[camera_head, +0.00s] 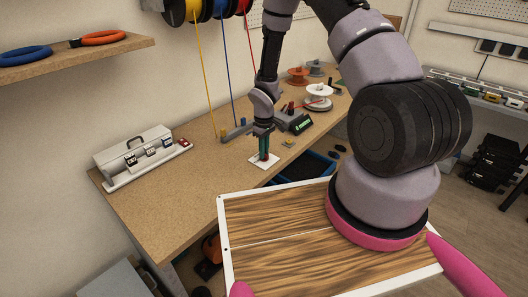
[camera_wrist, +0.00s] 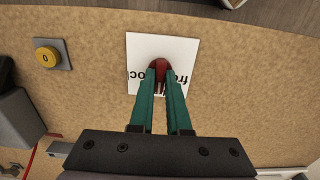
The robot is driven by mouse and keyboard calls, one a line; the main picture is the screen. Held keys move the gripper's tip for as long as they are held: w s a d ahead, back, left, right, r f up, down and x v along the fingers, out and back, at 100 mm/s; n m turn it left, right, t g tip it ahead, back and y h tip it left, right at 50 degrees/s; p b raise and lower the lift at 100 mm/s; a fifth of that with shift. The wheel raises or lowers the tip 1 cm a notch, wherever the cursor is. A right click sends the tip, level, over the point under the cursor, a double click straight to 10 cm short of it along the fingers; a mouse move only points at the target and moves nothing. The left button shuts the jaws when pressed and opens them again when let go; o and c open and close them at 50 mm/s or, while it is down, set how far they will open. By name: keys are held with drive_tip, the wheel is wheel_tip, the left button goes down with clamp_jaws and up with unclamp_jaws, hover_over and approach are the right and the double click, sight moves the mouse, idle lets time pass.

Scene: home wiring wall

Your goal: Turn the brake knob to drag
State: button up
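The brake knob is a small red knob (camera_wrist: 160,68) on a white square plate (camera_wrist: 140,49). The plate lies on the wooden workbench and also shows in the head view (camera_head: 256,163). Black lettering by the knob appears upside down in the wrist view; parts of "free" and "lock" can be read, and the fingers cover the middle of the lettering. My gripper (camera_wrist: 161,78) points down at the plate with its two green fingers on either side of the knob, seemingly closed against it. It also shows in the head view (camera_head: 264,153). The knob's exact pointing direction is hidden.
A yellow button marked 0 (camera_wrist: 46,57) stands on a grey base near the plate. A grey-white box (camera_head: 133,154) sits at the bench's left. A black device with a green display (camera_head: 300,125) and a white spool (camera_head: 319,92) stand behind. The bench's front-left surface is clear.

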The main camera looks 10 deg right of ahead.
drive_tip(key=o, duration=0.4)
drive_tip(key=shift+r, duration=0.1)
wheel_tip(320, 180, up, 11)
drive_tip(key=shift+f, duration=0.15)
idle(0.4)
drive_tip(key=s+d+r+m+t, duration=0.1)
drive_tip(key=s+d+r+m, duration=0.1)
drive_tip(key=r, duration=0.7)
drive_tip(key=s+d+r+m+t, duration=0.1)
drive_tip(key=d+r+m, duration=0.1)
drive_tip(key=r, duration=0.7)
drive_tip(key=s+d+r+m+t, duration=0.1)
drive_tip(key=s+d+r+m, duration=0.1)
drive_tip(key=r, duration=0.7)
drive_tip(key=s+r+m+t, duration=0.1)
drive_tip(key=s+r, duration=0.3)
drive_tip(key=s, duration=0.2)
drive_tip(key=s+r+m+t+y, duration=0.1)
drive_tip(key=s+r+m, duration=0.1)
drive_tip(key=s+r, duration=0.3)
drive_tip(key=s+r+m+t+y, duration=0.1)
drive_tip(key=s+r+m+t, duration=0.1)
drive_tip(key=s+r, duration=0.3)
drive_tip(key=shift+s+d+r, duration=0.1)
drive_tip(key=shift+s+r, duration=0.05)
drive_tip(key=shift+s, duration=0.85)
